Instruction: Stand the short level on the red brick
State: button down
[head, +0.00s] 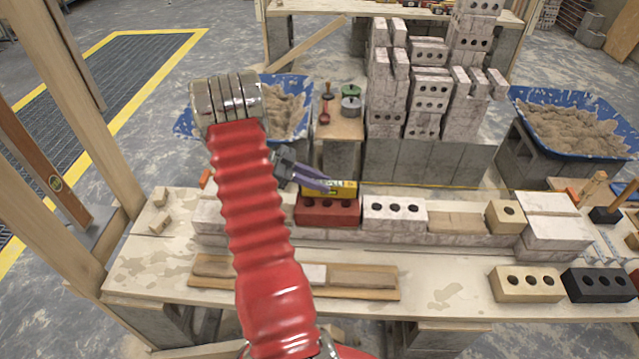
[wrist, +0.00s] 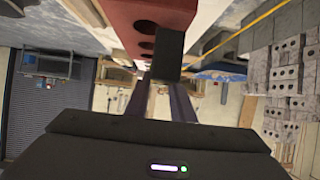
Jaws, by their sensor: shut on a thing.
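The short level (head: 343,188) is yellow with dark markings and lies level along the top of the red brick (head: 328,211). I cannot tell whether it touches the brick or hangs just above it. My gripper (head: 322,184) comes in from the left and is shut on the level, its purple-grey fingers covering the left part. In the wrist view, a dark block (wrist: 168,55), seemingly the level's end, sits between the fingertips (wrist: 165,88), beside the red brick (wrist: 140,25) with its dark holes.
The red brick sits on a low brick course, with a white holed brick (head: 394,212) close on its right. A wooden board (head: 350,281) lies in front. Stacked pale bricks (head: 425,90) and blue mortar tubs (head: 575,115) stand behind the bench.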

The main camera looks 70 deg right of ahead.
jog(key=shift+f, duration=0.35)
dwell(0.6)
jog(key=c, duration=1.5)
grip_release()
jog(key=shift+o, duration=0.2)
jog(key=v, duration=1.3)
jog(key=shift+w, duration=0.45)
